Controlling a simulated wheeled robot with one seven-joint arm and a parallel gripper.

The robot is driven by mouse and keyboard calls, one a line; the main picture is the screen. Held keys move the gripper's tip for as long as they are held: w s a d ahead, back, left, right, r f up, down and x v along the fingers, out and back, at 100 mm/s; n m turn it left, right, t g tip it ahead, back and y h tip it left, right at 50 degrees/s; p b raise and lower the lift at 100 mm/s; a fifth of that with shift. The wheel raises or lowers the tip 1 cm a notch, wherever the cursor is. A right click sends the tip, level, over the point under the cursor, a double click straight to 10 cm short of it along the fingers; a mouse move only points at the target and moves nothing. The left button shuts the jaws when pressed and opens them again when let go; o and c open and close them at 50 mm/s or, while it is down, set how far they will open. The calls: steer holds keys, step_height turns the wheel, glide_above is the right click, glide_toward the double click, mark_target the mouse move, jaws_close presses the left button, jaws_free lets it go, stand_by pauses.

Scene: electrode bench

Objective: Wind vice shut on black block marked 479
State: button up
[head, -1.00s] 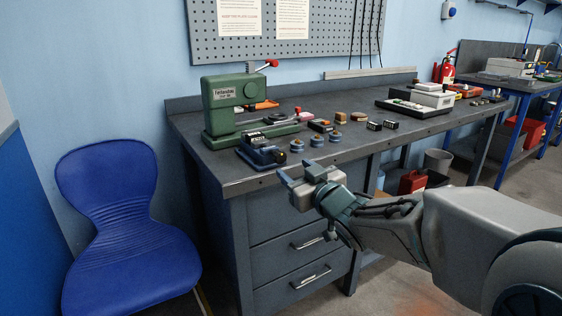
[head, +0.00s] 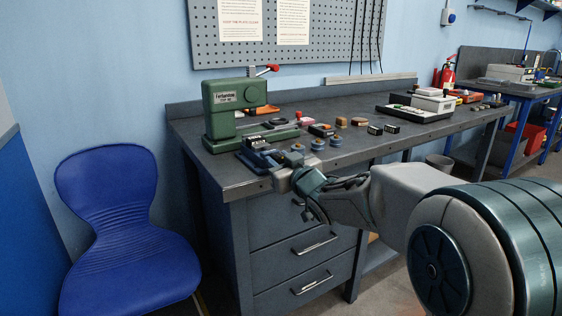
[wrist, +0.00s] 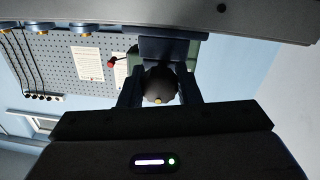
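The small blue vice (head: 254,158) stands near the front edge of the bench, left of the middle. A black block with white marking (head: 259,141) sits at its jaws; its number is too small to read. My gripper (head: 283,178) is at the bench's front edge, at the vice's handle end, and hides part of it in the head view. In the wrist view my gripper (wrist: 160,85) has its fingers apart, one on each side of a dark round knob (wrist: 159,83). Whether the fingers touch the knob cannot be told.
A green press (head: 232,110) with a red-tipped lever stands behind the vice. Blue round parts (head: 317,144) and small blocks (head: 391,128) lie to the right. A blue chair (head: 115,215) stands left of the grey bench (head: 228,173).

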steer(key=shift+d, duration=0.1)
steer(key=shift+c, duration=1.2)
steer(key=shift+p, duration=0.3)
steer(key=m+p, duration=0.3)
steer(key=shift+r+m+p, duration=0.25)
steer(key=shift+m+p, duration=0.05)
steer(key=shift+m, duration=0.1)
steer(key=m+p, duration=0.6)
steer(key=shift+g, duration=0.3)
steer(key=m+p, duration=0.6)
steer(key=shift+g, duration=0.3)
steer(key=shift+f+m+y+p, duration=0.1)
steer(key=shift+m+y+p, duration=0.2)
steer(key=shift+m+p, duration=1.2)
steer(key=shift+f+m, duration=0.1)
steer(key=shift+m, duration=0.2)
